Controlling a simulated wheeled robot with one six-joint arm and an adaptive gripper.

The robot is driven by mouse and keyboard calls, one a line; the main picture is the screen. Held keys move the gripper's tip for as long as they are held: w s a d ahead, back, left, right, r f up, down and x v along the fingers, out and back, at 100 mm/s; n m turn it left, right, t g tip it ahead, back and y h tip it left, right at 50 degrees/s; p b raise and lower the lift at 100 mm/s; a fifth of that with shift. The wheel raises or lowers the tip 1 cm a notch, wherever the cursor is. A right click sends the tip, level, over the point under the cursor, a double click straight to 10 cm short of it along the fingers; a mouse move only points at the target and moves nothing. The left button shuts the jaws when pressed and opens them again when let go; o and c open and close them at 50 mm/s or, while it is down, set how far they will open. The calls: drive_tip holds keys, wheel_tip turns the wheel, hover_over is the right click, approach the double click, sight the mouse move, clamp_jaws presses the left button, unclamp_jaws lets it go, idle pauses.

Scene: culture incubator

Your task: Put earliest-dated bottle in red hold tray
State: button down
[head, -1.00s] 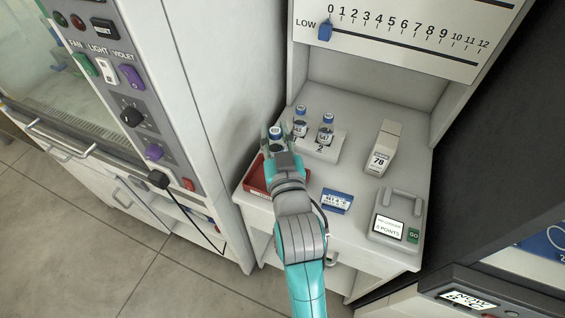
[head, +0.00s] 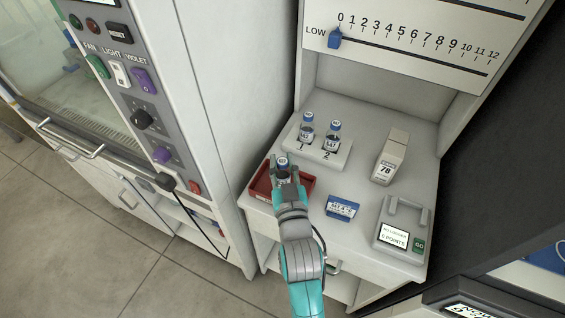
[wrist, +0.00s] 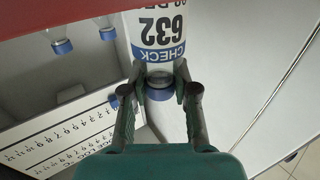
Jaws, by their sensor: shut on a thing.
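My gripper (head: 284,174) is shut on a bottle (head: 283,163) with a blue cap and a white label. In the wrist view the label on this bottle (wrist: 162,40) reads 632 and CHECK, with a date line partly cut off. The bottle is over or in the red tray (head: 261,186); I cannot tell if its base touches the tray floor. The tray also shows as a red edge in the wrist view (wrist: 40,20). Two similar bottles stand on the white rack, one at spot 1 (head: 306,131) and one at spot 2 (head: 331,136).
Right of the tray is a blue-and-white card (head: 342,207). A white device reading 78 (head: 389,160) and a grey device with a screen (head: 403,228) stand further right. A tall cabinet (head: 215,100) borders the left side.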

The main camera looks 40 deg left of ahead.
drive_tip(key=c, duration=0.9)
unclamp_jaws()
drive_tip(key=shift+r, duration=0.1)
drive_tip(key=v, duration=1.2)
